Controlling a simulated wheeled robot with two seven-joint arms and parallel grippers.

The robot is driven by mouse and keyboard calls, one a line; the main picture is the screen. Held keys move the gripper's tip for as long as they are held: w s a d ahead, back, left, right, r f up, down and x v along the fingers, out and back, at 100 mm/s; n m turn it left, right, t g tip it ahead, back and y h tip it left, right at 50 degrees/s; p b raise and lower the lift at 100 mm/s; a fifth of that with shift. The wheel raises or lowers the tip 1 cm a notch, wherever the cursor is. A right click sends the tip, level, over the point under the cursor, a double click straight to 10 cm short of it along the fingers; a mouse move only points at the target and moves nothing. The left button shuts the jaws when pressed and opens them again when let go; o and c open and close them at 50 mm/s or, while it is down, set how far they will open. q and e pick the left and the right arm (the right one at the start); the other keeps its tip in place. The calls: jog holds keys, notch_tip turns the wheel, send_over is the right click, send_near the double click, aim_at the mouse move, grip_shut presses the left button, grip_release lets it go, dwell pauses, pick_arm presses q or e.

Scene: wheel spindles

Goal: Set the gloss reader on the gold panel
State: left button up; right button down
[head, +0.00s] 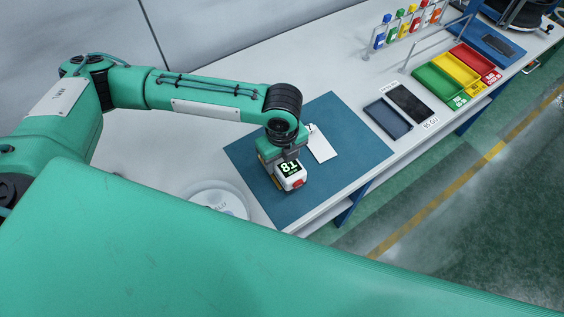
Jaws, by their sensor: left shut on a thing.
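The gloss reader (290,178) is a small white box with a dark screen showing green digits and a red part on its side. My left gripper (284,160) is shut on it from above, over the blue mat (345,165). I cannot tell whether the reader touches the surface below. No gold panel shows clearly; a small yellowish edge beside the gripper is too small to identify. A white card (321,146) lies on the mat just right of the gripper. My right gripper is not in view.
A round white dish (219,201) stands left of the mat. To the right are a dark tray (388,120), a black flat device (410,103), green (438,84), yellow (457,70) and red (477,61) bins, and a rack of colored bottles (412,22). The mat's right part is clear.

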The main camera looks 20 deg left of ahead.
aim_at(282, 166)
pick_arm(q)
notch_tip(282, 166, down, 3)
jog(key=shift+r, duration=0.2)
jog(key=shift+f, duration=0.25)
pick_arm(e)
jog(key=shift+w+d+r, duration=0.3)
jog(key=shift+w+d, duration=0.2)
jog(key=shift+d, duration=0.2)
pick_arm(q)
jog(key=o, duration=1.3)
jog(key=shift+f, duration=0.1)
